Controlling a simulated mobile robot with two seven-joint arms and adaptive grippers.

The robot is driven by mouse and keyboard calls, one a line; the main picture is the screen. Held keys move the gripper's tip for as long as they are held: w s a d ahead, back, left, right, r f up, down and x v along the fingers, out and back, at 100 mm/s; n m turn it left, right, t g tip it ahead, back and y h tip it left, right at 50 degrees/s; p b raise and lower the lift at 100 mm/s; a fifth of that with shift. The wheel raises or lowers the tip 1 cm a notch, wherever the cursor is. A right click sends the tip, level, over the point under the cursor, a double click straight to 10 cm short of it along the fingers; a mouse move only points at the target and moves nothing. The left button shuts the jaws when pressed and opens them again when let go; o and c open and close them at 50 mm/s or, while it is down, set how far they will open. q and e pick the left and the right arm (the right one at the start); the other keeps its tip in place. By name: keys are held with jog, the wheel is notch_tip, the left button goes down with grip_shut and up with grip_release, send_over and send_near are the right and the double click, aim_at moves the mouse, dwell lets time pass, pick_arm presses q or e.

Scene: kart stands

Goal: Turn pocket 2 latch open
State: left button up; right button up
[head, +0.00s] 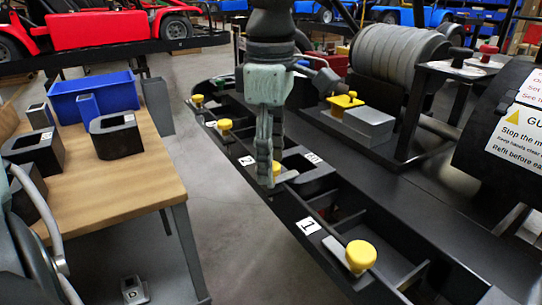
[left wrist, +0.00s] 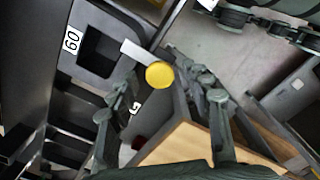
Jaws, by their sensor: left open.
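My left gripper (head: 268,178) points down at the black stand's edge, by the number 2 label (head: 247,160). Its open fingers (left wrist: 160,106) show in the left wrist view, with nothing between their tips that I can see held. The pocket 2 latch has a yellow knob (head: 277,167), partly hidden by the fingers in the head view. In the left wrist view the knob (left wrist: 160,75) lies just ahead of the fingers, apart from them. Its pale bar (left wrist: 136,53) points from the knob toward a black block with a square opening (left wrist: 82,38). My right gripper is not in view.
Another yellow-knobbed latch (head: 361,256) sits by the number 1 label (head: 308,225); a further yellow knob (head: 225,124) is beyond. A wooden table (head: 110,180) with a blue bin (head: 95,95) and black blocks stands left. Grey floor separates table and stand.

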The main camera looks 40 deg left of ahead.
pick_arm(q)
jog(key=shift+f, duration=0.1)
grip_shut()
dwell(0.3)
